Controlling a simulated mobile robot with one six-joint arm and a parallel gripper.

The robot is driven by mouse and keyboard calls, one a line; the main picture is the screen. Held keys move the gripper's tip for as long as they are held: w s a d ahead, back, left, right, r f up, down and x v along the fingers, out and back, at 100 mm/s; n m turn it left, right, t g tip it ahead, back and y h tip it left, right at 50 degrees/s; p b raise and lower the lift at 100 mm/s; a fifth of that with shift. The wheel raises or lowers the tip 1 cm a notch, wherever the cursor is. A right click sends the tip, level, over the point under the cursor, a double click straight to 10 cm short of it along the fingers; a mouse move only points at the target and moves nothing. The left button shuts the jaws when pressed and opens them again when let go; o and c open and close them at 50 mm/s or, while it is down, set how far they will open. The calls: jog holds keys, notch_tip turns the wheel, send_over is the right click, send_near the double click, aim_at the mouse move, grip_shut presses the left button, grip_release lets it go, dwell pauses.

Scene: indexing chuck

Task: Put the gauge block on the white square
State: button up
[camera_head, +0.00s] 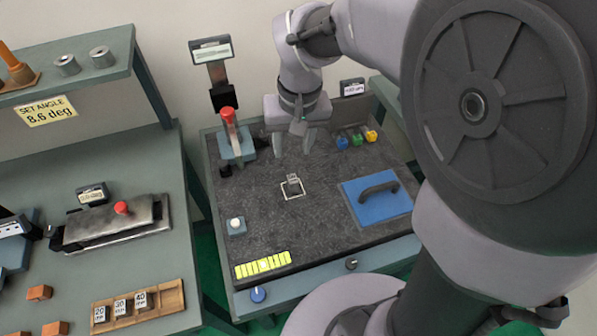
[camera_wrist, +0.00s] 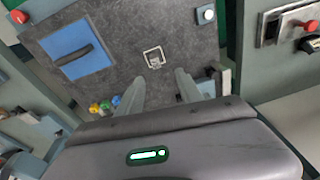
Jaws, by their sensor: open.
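A small grey block (camera_head: 293,180), which looks like the gauge block, stands on the white square outline (camera_head: 293,193) on the dark worktop. In the wrist view the block (camera_wrist: 156,61) shows within or close to one side of the white outline (camera_wrist: 151,50); I cannot tell whether it lies wholly inside. My gripper (camera_head: 294,153) is open and empty, pointing down above and behind the block in the head view. In the wrist view its two fingers (camera_wrist: 155,80) are spread apart, with the block beyond their tips. No finger visibly touches the block.
A blue plate with a dark handle (camera_head: 380,192) lies right of the square. A red-topped device (camera_head: 233,137), a white button box (camera_head: 236,225) and a yellow strip (camera_head: 263,264) stand around it. Blocks marked 20, 30 and 40 sit in a wooden rack (camera_head: 170,297).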

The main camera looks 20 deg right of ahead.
jog(key=s+a+r+m+t, duration=0.1)
jog(key=s+r+t, duration=0.1)
jog(key=s, duration=0.6)
jog(key=s+a+r+m+t+y, duration=0.1)
jog(key=s+a+r+m+t, duration=0.1)
jog(key=s+r, duration=0.3)
jog(key=s, duration=0.3)
jog(key=shift+f, duration=0.1)
jog(key=shift+f+b, duration=1.65)
jog(key=shift+b, duration=0.1)
